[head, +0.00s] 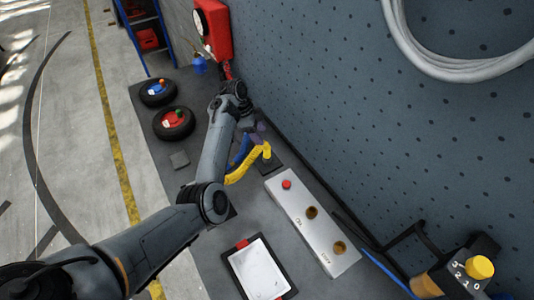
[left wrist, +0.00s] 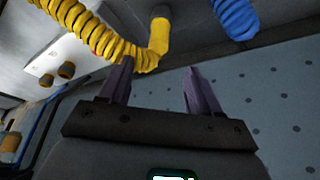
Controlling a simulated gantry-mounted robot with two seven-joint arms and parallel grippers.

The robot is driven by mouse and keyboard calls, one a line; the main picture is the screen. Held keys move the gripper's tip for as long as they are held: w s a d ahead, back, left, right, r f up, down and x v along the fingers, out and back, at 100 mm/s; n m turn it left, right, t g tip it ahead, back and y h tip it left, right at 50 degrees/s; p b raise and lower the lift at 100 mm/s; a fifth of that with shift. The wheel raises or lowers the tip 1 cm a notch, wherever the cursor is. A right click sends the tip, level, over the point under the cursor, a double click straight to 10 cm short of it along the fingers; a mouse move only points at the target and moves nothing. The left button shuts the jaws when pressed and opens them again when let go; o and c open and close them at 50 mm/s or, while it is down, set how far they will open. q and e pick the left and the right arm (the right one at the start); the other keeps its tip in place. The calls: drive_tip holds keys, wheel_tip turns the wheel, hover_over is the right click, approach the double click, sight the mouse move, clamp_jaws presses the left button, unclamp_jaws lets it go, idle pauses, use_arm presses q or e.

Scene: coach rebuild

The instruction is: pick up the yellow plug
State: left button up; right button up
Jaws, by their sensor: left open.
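The yellow plug (head: 267,151) stands near the wall on a dark pad, at the end of a yellow coiled cable (head: 245,170). In the left wrist view the plug (left wrist: 159,32) is at the top centre, with the yellow coil (left wrist: 90,28) running to the left. My left gripper (head: 258,130) is close to the plug in the head view. In the left wrist view my left gripper (left wrist: 159,82) has its two purple fingers apart, with nothing between them. The plug appears beyond the fingertips. My right gripper is not seen.
A blue coiled cable (head: 241,148) lies beside the yellow one, partly behind my arm. A pale box (head: 298,213) with a red button and two brass sockets stands nearby. A tablet (head: 258,272) and two black round reels (head: 174,123) are on the bench. The pegboard wall bounds the right.

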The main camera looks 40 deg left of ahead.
sight(266, 147)
use_arm(q)
drive_tip(key=shift+s+x, duration=0.1)
drive_tip(key=shift+x, duration=2.1)
drive_tip(key=shift+s+x, duration=0.15)
drive_tip(key=shift+x, duration=2)
drive_tip(key=shift+a+f, duration=0.1)
drive_tip(key=shift+a, duration=0.05)
drive_tip(key=shift+c, duration=0.3)
clamp_jaws()
